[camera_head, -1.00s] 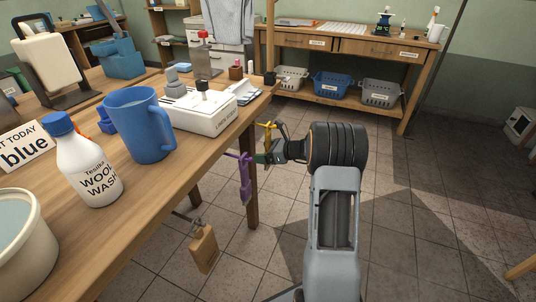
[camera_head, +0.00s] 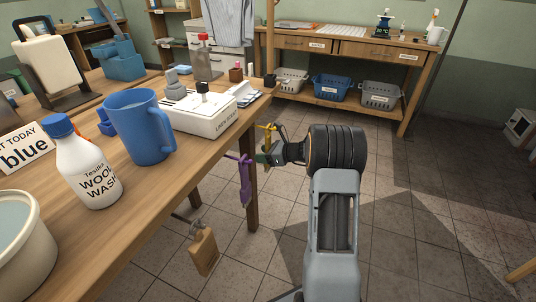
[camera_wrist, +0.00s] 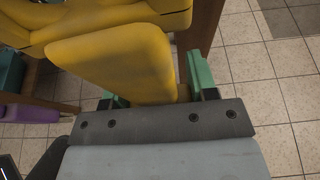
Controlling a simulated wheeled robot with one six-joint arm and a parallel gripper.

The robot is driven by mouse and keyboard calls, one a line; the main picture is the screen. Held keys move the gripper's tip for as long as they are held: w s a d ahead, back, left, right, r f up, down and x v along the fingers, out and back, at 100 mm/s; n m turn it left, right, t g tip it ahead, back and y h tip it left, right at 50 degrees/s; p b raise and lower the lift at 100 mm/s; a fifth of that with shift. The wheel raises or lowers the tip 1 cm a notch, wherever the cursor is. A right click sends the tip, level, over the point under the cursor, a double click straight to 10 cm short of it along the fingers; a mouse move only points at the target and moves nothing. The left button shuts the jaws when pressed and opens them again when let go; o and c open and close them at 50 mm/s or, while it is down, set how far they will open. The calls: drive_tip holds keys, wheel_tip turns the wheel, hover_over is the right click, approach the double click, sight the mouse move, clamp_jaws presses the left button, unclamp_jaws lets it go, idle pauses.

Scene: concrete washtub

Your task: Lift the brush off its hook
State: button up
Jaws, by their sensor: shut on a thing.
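My gripper (camera_head: 265,157) is beside the far end of the wooden table's front edge. In the wrist view its green fingertips stand on either side of a yellow item (camera_wrist: 118,66), and the gripper is shut on it. The yellow item also shows just above my gripper in the head view (camera_head: 268,128). Its bristles and its hook cannot be made out, so I cannot tell for sure that it is the brush. A purple item (camera_head: 245,180) hangs to the left of my gripper, and a brown item (camera_head: 203,250) hangs nearer, both below the table edge.
The wooden table (camera_head: 160,190) carries a blue jug (camera_head: 135,125), a white bottle (camera_head: 88,165) and a white box (camera_head: 198,112). The tiled floor (camera_head: 430,220) to the right is clear.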

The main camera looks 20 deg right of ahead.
drive_tip(key=shift+r+p, duration=0.55)
drive_tip(key=shift+r, duration=0.05)
drive_tip(key=shift+s+d, duration=0.15)
drive_tip(key=shift+s, duration=0.05)
drive_tip(key=s+d+p, duration=0.2)
drive_tip(key=s+d, duration=0.5)
drive_tip(key=s, duration=0.1)
drive_tip(key=shift+r+p, duration=0.3)
drive_tip(key=shift+p, duration=0.1)
idle(1.0)
drive_tip(key=shift+d, duration=0.1)
